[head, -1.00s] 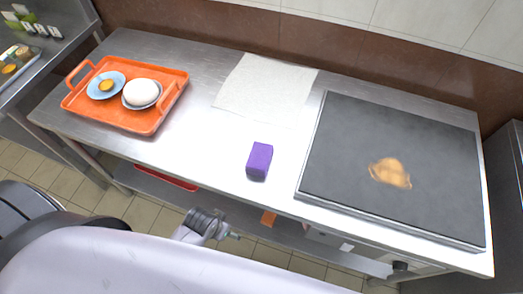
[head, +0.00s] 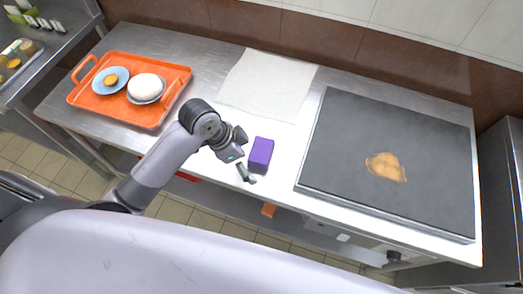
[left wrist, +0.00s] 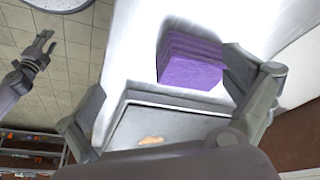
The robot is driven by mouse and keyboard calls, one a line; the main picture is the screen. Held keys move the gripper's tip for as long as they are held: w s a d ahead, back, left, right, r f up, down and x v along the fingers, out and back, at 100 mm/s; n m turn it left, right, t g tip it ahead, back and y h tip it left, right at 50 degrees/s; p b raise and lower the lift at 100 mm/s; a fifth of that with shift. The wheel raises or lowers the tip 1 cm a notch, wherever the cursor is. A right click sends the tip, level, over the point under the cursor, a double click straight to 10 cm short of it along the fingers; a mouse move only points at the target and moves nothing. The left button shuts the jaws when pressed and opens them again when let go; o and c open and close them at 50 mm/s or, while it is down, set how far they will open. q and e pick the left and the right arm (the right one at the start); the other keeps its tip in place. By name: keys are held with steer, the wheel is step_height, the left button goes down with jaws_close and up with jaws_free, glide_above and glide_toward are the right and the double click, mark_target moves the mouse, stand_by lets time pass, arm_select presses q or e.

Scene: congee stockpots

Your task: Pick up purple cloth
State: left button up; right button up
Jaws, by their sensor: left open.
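The purple cloth (head: 261,154) is a folded block on the steel counter, just left of the dark griddle plate. My left gripper (head: 245,156) is open right beside the cloth's left side, with no grasp on it. In the left wrist view the layered cloth (left wrist: 190,60) lies between the spread fingers (left wrist: 163,92), nearer the right finger. Whether that finger touches it I cannot tell. My right gripper (left wrist: 42,44) shows at the left of the left wrist view, over the floor, its fingers apart and empty.
A dark griddle plate (head: 340,130) with a brown food piece (head: 385,167) is to the right. A white sheet (head: 268,85) lies behind the cloth. An orange tray (head: 150,115) with a blue plate (head: 110,80) and a white bowl-like item (head: 146,88) stands at left.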

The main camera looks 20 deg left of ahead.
arm_select(q)
steer(key=w+a+r+m+g, duration=0.2)
steer(key=w+a+r+m, duration=0.2)
steer(key=w+r+m, duration=0.45)
steer(key=n+p, duration=0.2)
steer(key=p, duration=0.1)
glide_toward(260, 149)
steer(key=shift+h, duration=0.3)
steer(key=x, duration=0.6)
steer(key=shift+w+a+f, duration=0.15)
steer(key=shift+w+a, duration=0.1)
steer(key=shift+w, duration=0.05)
steer(key=shift+s+d+f, duration=0.1)
steer(key=shift+f, duration=0.2)
steer(key=p+x, duration=0.1)
steer(key=x, duration=0.2)
steer(key=shift+s+d+f+p, duration=0.15)
steer(key=shift+s+f+p, duration=0.05)
steer(key=shift+f+p, duration=0.1)
steer(key=shift+w+d+f, duration=0.1)
steer(key=shift+f, duration=0.35)
steer(key=c, duration=1.2)
